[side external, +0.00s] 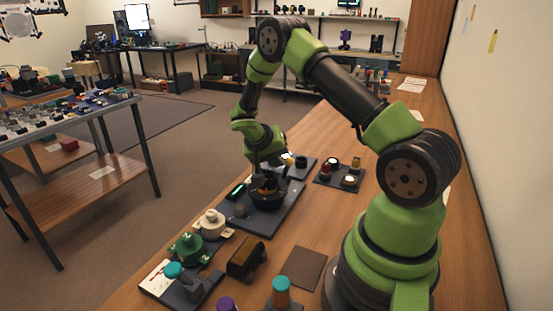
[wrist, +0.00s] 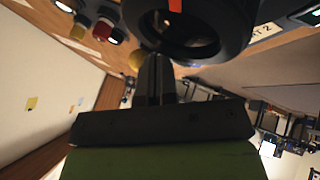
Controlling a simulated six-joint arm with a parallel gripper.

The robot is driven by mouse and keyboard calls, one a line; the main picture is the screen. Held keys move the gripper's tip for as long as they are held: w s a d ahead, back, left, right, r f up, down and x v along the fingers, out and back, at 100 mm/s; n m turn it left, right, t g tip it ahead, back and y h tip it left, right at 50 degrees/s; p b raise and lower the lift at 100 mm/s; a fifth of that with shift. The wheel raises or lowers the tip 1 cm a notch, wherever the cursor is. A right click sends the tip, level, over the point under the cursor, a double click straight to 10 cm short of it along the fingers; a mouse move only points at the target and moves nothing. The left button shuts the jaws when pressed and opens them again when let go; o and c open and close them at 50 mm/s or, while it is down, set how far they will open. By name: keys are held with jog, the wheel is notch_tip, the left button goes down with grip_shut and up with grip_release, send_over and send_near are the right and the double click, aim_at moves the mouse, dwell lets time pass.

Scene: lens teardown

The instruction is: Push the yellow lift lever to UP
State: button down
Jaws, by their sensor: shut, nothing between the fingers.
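In the wrist view a round yellow knob (wrist: 137,60) shows just left of my gripper (wrist: 157,62), partly hidden behind the fingers. It looks like the end of the yellow lever; its shaft and UP mark cannot be made out. My fingers are shut and empty, close to the knob; whether they touch it I cannot tell. A black ring-shaped housing (wrist: 190,50) with a red mark inside lies just beyond the fingertips. In the side view my gripper (side external: 266,170) points down over the dark round fixture (side external: 268,195) on its black base plate (side external: 258,222).
A small dark tray (side external: 338,180) with several round parts stands right of the fixture. Green (side external: 187,248) and cream (side external: 211,223) housings, a brown-black block (side external: 247,260) and a teal-capped post (side external: 281,291) stand nearer the camera.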

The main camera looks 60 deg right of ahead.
jog(key=shift+s+d+f, duration=0.1)
jog(key=shift+s+d, duration=0.05)
jog(key=shift+s, duration=0.55)
jog(key=shift+s+d, duration=0.1)
jog(key=shift+s, duration=0.55)
jog(key=shift+w, duration=0.15)
